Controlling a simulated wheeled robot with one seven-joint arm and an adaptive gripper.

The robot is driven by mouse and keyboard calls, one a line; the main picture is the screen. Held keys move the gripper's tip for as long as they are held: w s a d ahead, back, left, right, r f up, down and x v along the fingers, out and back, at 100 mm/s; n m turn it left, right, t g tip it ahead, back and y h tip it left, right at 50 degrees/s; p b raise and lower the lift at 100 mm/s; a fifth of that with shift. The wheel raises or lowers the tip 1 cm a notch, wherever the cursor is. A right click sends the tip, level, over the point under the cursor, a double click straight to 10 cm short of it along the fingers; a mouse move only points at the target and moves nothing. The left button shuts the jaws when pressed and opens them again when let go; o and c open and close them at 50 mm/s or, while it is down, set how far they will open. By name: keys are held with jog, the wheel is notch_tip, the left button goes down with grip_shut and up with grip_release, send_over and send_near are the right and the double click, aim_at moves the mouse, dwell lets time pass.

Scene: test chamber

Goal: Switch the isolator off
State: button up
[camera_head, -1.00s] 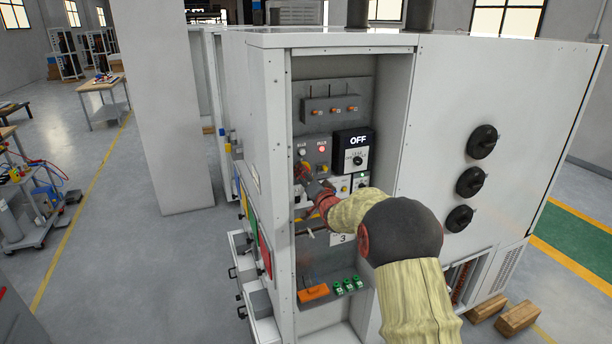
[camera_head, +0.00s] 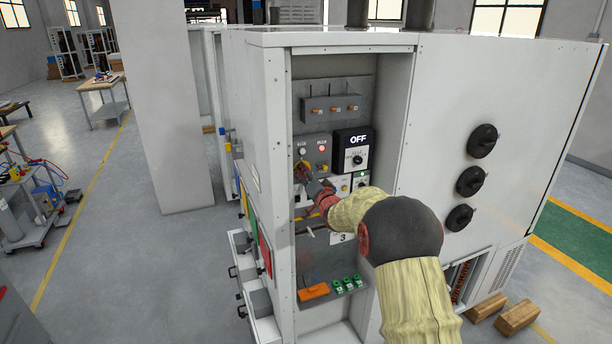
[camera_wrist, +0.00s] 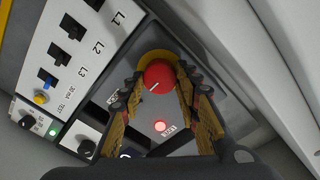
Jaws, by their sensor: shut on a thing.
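A round red knob (camera_wrist: 160,73) with a short white mark sits on the grey panel inside the open cabinet bay. In the wrist view the mark slants toward the lower left. My gripper (camera_wrist: 159,84) has its yellow-padded fingers on either side of the knob, shut on it. In the head view my gripper (camera_head: 302,170) is at the panel's left side, below a pale lamp (camera_head: 302,151), and hides the knob. A red lamp (camera_head: 322,148) is lit; a lit red lamp also shows in the wrist view (camera_wrist: 160,127). Small labels near the knob are too blurred to read.
A black box marked OFF (camera_head: 354,150) with a rotary knob is right of the lamps. Switches labelled L1, L2 and L3 (camera_wrist: 72,27) lie beside my fingers. The bay's side walls (camera_head: 397,100) are close. An orange handle (camera_head: 314,292) is below.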

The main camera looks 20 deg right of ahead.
jog(key=shift+b, duration=0.55)
jog(key=n+b, duration=1.8)
jog(key=shift+f+y+b, duration=0.1)
jog(key=shift+y+b, duration=0.2)
jog(key=shift+n, duration=0.3)
jog(key=o, duration=1.2)
jog(key=shift+c, duration=0.2)
jog(key=s, duration=1.2)
jog(key=shift+f, duration=0.2)
